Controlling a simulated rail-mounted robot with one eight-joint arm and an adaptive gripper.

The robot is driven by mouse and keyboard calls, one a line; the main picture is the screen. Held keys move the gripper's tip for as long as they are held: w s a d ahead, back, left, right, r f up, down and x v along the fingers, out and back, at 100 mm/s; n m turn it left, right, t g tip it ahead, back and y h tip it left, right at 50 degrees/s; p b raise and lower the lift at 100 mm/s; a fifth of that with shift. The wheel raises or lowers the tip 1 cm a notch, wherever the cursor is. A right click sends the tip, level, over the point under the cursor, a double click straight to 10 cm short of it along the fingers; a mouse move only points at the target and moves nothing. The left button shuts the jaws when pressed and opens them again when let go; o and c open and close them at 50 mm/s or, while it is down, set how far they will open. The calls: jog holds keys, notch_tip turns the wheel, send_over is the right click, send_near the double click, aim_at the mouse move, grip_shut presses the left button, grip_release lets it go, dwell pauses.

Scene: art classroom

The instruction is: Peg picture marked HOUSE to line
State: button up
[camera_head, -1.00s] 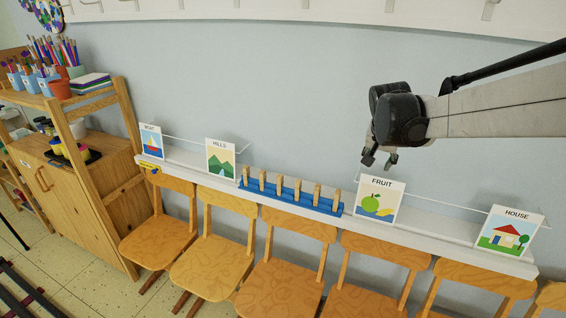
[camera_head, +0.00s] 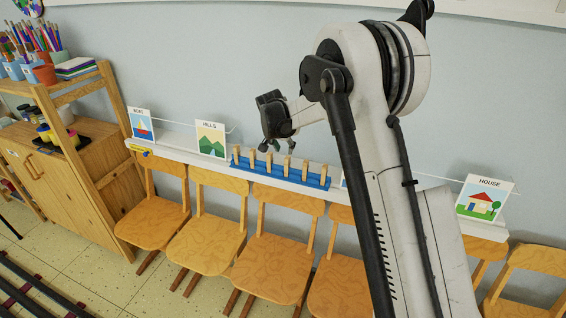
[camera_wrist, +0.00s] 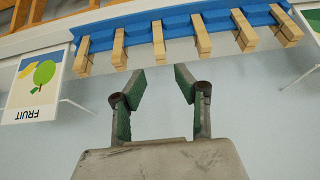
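The HOUSE picture (camera_head: 484,198) stands upright on the white shelf (camera_head: 432,184) at the right in the head view, apart from my gripper. My gripper (camera_head: 280,147) is above the blue rack (camera_head: 300,176), which holds several wooden clothes pegs (camera_head: 268,164). In the wrist view the gripper's fingers (camera_wrist: 160,82) are spread with nothing between them. The pegs (camera_wrist: 158,42) and the blue rack (camera_wrist: 180,20) lie just beyond the fingertips. The line that the task names cannot be made out in these frames.
The FRUIT picture (camera_wrist: 36,85) is near the rack; my arm mostly hides it in the head view. HILLS (camera_head: 210,140) and BOAT (camera_head: 141,124) pictures stand at the left. Wooden chairs (camera_head: 215,232) line the shelf front. A wooden cabinet (camera_head: 80,190) stands at the far left.

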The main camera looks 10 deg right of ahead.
aim_at(287, 158)
jog(key=b+x, duration=0.4)
jog(key=x, duration=0.6)
jog(key=shift+c, duration=0.5)
grip_shut()
jog(key=shift+r, duration=0.1)
jog(key=shift+r+p, duration=0.6)
jog(key=shift+r, duration=2.4)
jog(key=shift+s+a, duration=0.1)
jog(key=shift+s+a+r+b, duration=0.15)
jog(key=shift+s+a, duration=0.3)
jog(key=shift+s, duration=0.25)
jog(key=shift+s+a+r+b, duration=0.1)
jog(key=shift+s+a+r, duration=0.1)
jog(key=shift+s+a, duration=0.35)
jog(key=shift+s+a+r+b, duration=0.15)
jog(key=shift+s+a, duration=0.15)
jog(key=shift+s, duration=0.5)
